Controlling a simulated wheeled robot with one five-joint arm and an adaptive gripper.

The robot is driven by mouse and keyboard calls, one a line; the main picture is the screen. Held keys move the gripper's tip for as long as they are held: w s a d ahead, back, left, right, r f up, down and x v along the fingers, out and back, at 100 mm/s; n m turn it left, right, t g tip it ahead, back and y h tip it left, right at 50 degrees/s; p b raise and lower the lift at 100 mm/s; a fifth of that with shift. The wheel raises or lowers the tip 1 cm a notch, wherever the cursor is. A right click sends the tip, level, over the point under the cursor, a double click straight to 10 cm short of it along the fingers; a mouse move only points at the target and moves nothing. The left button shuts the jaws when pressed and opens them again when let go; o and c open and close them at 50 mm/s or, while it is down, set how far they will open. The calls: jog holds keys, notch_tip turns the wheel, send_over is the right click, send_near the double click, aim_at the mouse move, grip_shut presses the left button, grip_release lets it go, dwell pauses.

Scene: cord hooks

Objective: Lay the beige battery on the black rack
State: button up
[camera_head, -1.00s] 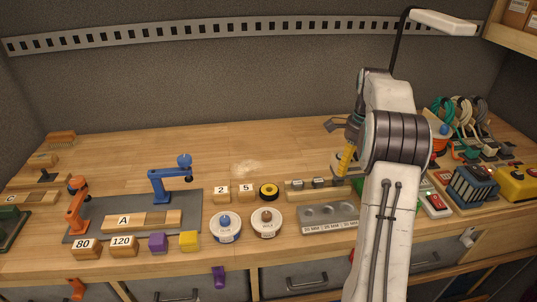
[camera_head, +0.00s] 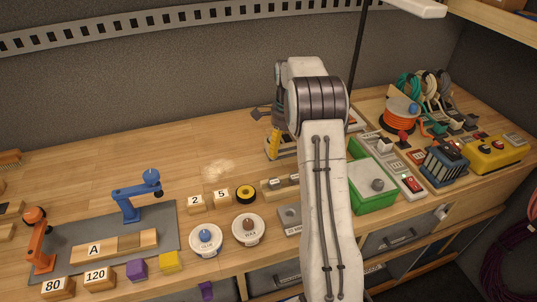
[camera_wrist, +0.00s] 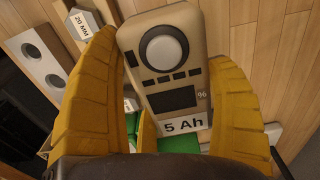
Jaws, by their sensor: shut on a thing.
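The beige battery (camera_wrist: 168,62), with a round grey knob, a dark display and a "5 Ah" label, sits between the yellow fingers of my gripper (camera_wrist: 165,100) in the wrist view. In the head view my gripper (camera_head: 274,146) hangs over the bench behind my forearm, and the battery cannot be made out there. A dark ribbed block (camera_head: 446,166) at the right of the bench looks like the black rack, but I cannot tell for sure.
A green tray (camera_head: 372,200) with a grey lid stands right of my arm. Red switches (camera_head: 411,184), a yellow button box (camera_head: 494,157) and an orange cord spool (camera_head: 400,113) crowd the right side.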

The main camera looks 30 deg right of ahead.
aim_at(270, 169)
jog(key=w+a+f, duration=0.1)
jog(key=w+a+f+p, duration=0.1)
jog(key=w+a, duration=0.1)
jog(key=shift+a+f, duration=0.25)
jog(key=shift+f, duration=0.15)
jog(key=shift+f+p, duration=0.45)
jog(key=shift+f, duration=1.55)
jog(key=shift+f, duration=0.1)
jog(key=o, duration=0.8)
jog(key=shift+f, duration=0.1)
jog(key=o, duration=0.4)
